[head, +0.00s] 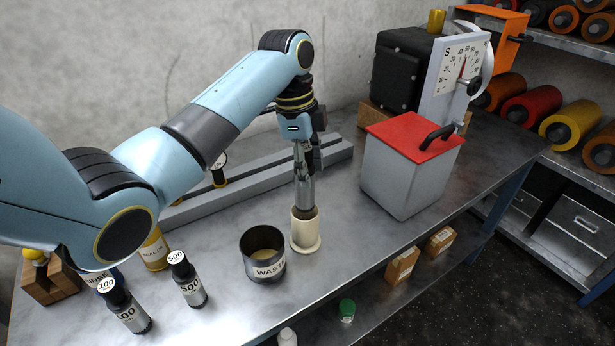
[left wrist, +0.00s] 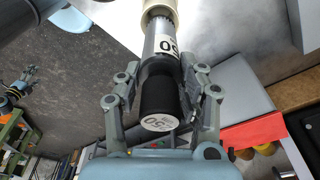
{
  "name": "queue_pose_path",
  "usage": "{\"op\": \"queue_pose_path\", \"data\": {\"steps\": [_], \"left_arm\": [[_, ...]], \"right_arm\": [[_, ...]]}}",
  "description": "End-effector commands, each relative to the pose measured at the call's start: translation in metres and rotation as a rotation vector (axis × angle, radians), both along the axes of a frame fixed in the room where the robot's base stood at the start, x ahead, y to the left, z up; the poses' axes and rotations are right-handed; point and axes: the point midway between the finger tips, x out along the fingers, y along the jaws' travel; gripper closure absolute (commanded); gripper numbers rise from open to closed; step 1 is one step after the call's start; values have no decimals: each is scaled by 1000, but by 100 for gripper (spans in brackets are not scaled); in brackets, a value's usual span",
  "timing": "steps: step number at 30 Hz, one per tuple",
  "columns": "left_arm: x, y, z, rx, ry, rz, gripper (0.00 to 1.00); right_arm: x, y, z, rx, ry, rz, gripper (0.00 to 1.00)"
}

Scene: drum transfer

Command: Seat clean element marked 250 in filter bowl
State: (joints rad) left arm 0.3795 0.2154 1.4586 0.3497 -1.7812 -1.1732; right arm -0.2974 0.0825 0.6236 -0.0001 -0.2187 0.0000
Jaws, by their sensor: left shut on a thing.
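My left gripper (head: 304,160) points straight down and is shut on a dark grey cylindrical element (head: 305,192). In the left wrist view the element (left wrist: 162,68) sits between the two fingers (left wrist: 163,88), with a black upper part and a white end label. My right gripper is not in view.
A dark waste cup (head: 263,267) stands close left of the bowl. Elements marked 500 (head: 188,285) and 100 (head: 126,312) stand at front left. A grey box with a red lid (head: 408,165) and a dial scale (head: 455,75) are on the right. Bench between is clear.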

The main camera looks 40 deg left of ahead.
Motion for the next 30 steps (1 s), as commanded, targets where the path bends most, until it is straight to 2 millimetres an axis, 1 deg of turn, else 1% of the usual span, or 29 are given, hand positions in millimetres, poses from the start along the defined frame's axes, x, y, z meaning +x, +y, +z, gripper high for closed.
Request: {"op": "queue_pose_path", "data": {"steps": [1, 3, 6, 14, 25, 29, 30], "left_arm": [[-2, -1, -8, -1, 6, 0, 100], [-1, -1, -19, -2, 5, 0, 100], [-1, -1, -28, -1, 2, -1, 100], [0, -1, -29, 0, 0, -1, 100], [-1, -1, -40, 1, 1, 0, 100], [0, -1, -41, 1, 0, 0, 100], [-1, -1, -41, 1, 1, 0, 56]], "right_arm": [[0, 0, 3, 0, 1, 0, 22], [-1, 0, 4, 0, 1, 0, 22], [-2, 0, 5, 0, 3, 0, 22], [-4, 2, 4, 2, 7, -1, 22], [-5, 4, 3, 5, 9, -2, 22], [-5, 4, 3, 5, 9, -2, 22], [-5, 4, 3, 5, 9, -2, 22]]}}
